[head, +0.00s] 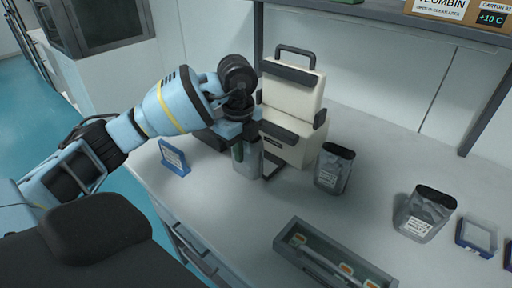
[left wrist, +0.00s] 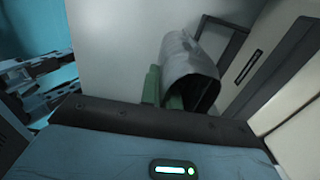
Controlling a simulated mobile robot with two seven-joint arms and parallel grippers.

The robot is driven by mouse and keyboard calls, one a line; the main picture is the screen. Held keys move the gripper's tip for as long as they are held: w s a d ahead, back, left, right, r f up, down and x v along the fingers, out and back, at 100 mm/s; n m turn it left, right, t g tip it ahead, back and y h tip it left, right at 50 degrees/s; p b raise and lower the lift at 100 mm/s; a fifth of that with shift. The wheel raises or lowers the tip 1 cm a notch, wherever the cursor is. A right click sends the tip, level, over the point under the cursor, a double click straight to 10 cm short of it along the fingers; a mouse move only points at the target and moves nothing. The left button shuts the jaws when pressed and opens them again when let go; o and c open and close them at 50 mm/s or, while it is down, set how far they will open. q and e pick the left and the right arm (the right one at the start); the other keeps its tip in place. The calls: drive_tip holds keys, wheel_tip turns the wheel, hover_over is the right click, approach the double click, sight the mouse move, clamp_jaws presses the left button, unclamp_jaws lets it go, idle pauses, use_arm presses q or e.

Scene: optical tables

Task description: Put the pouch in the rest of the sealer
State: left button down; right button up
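A grey, see-through pouch (head: 247,164) hangs upright below my left gripper (head: 240,148), just left of the sealer's front. In the left wrist view, the pouch (left wrist: 190,55) is at the green fingers (left wrist: 163,88), its dark open mouth toward the camera. The gripper looks shut on its edge. The sealer (head: 292,115) is a cream machine with dark trim and a top handle. Its rest, a dark frame (head: 272,170), sticks out low in front, beside the pouch; it also shows in the left wrist view (left wrist: 225,35). Whether pouch and rest touch is unclear. My right gripper is not in view.
Two more dark-topped pouches stand on the bench, one right of the sealer (head: 333,170) and one farther right (head: 425,214). A grey tray (head: 283,240) lies at the front edge. A blue-framed stand (head: 174,157) is on the left. Small blue trays (head: 476,236) sit far right.

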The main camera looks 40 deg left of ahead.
use_arm(q)
drive_tip(key=w, duration=0.7)
drive_tip(key=shift+a+f, duration=0.3)
drive_tip(key=shift+a, duration=0.15)
drive_tip(key=shift+w+f, duration=0.15)
drive_tip(key=shift+f, duration=0.75)
drive_tip(key=shift+w+f, duration=0.1)
drive_tip(key=shift+f, duration=0.75)
drive_tip(key=shift+f, duration=0.15)
drive_tip(key=c, duration=1.6)
unclamp_jaws()
drive_tip(key=shift+c, duration=0.2)
wheel_tip(320, 180, up, 12)
